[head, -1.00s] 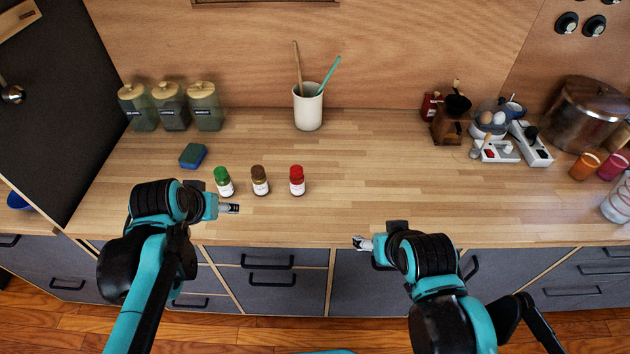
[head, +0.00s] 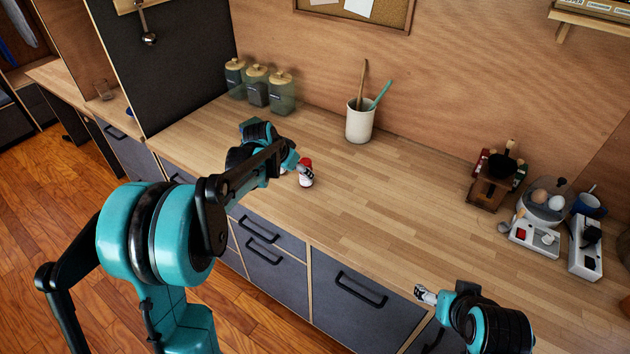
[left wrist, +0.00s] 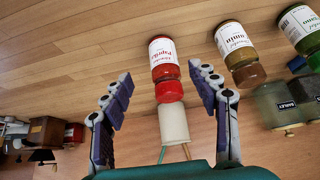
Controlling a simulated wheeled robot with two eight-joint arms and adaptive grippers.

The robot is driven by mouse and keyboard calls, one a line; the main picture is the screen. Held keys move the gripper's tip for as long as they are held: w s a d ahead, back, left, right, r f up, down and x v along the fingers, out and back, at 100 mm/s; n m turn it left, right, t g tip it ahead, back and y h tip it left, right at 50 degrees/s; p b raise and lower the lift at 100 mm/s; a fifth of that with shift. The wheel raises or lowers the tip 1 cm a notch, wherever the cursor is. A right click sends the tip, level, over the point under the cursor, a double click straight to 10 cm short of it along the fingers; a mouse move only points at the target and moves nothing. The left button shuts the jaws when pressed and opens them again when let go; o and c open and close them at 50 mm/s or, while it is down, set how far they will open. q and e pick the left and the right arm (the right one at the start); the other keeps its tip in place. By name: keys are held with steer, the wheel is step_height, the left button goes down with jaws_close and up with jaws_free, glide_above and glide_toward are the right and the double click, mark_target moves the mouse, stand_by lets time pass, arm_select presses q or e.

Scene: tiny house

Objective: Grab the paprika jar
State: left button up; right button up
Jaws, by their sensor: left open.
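The paprika jar (left wrist: 164,58) has a red cap and a white label reading "Paprika". It stands on the wooden counter (head: 400,200), and in the head view the jar (head: 307,180) is by the tip of my left gripper (head: 297,168). In the left wrist view, my left gripper (left wrist: 160,82) is open, with its two padded fingers on either side of the jar's line and the jar ahead between the tips. I cannot tell whether they touch it. My right gripper (head: 427,295) is low at the counter's front edge, away from the jar; its jaws are too small to read.
A brown-capped cumin jar (left wrist: 238,52) and a green-capped jar (left wrist: 300,30) stand close beside the paprika. A white utensil cup (head: 360,122) and green canisters (head: 257,88) are at the back. A grinder (head: 492,182) stands right. The middle counter is clear.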

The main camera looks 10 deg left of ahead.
mark_target(301, 190)
arm_select(q)
steer(key=x, duration=0.2)
steer(key=b+x, duration=0.1)
steer(key=shift+w+a+f, duration=0.1)
steer(key=shift+a, duration=0.15)
steer(key=b+x, duration=0.2)
steer(key=x, duration=0.2)
steer(key=shift+w+d, duration=0.1)
steer(key=shift+w, duration=0.2)
steer(key=shift+w+f, duration=0.2)
steer(key=shift+s+r, duration=0.1)
steer(key=shift+r, duration=0.05)
steer(key=c, duration=1.3)
